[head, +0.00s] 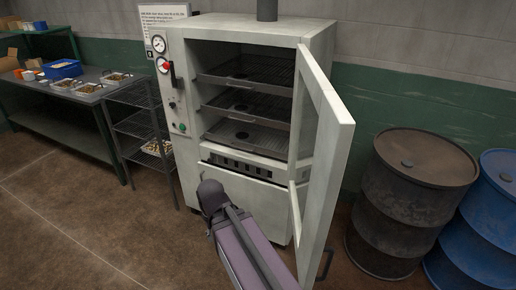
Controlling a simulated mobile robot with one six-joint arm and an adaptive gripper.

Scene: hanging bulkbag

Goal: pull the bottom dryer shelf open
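The pale dryer cabinet (312,37) stands against the wall with its tall door (328,135) swung open to the right. Inside are three dark wire shelves, one above another. The bottom dryer shelf (247,137) lies level inside the chamber, just above the lower front panel, and seems to be pushed in. My arm reaches up from the bottom edge in front of the dryer's lower panel, ending in a dark rounded joint. I cannot make out my gripper or its fingers in this view.
A brown drum (400,205) and a blue drum (490,220) stand to the right of the open door. A wire rack (140,128) stands close at the dryer's left, beside a bench (60,115) with trays. The floor at front left is clear.

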